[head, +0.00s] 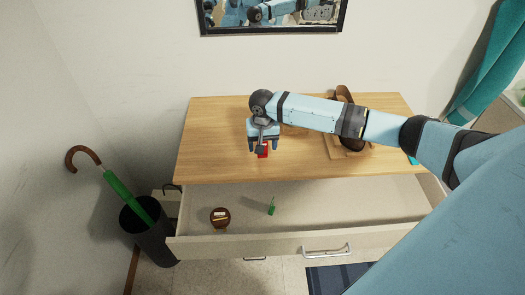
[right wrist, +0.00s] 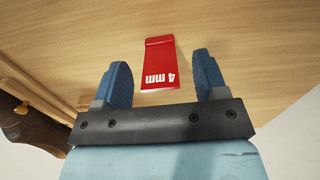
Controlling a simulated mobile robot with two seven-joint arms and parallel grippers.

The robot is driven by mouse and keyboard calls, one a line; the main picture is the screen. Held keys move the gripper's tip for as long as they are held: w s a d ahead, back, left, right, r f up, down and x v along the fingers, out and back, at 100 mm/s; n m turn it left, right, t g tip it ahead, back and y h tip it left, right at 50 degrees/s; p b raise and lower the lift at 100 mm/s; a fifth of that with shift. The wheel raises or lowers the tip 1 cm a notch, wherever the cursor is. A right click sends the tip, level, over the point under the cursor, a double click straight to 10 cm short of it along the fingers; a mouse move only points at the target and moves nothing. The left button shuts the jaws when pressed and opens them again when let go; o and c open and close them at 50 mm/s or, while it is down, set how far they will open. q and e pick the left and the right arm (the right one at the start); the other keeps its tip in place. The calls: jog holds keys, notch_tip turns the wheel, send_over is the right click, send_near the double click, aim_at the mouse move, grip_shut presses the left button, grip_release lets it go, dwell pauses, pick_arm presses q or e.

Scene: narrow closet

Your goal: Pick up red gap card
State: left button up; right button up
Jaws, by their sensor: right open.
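The red gap card (right wrist: 160,62) lies on the wooden dresser top and bears the white marking "4 mm", upside down in the right wrist view. In the head view the red card (head: 263,151) shows only partly, beneath my right gripper (head: 263,148). My right gripper (right wrist: 160,85) is open and empty, its two blue fingers spread to either side of the card's near end. The card extends beyond the fingertips. Whether the fingers touch the top cannot be told. My left gripper is not in view.
The dresser top (head: 215,135) is clear at left; a brown object (head: 345,95) stands at right, partly behind my arm. The open drawer (head: 330,205) holds a round brown item (head: 220,217) and a green item (head: 272,206). An umbrella stand (head: 150,235) stands left.

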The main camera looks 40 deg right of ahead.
jog(key=shift+c, duration=0.2)
jog(key=c, duration=1)
jog(key=shift+o, duration=0.2)
jog(key=shift+r, duration=0.1)
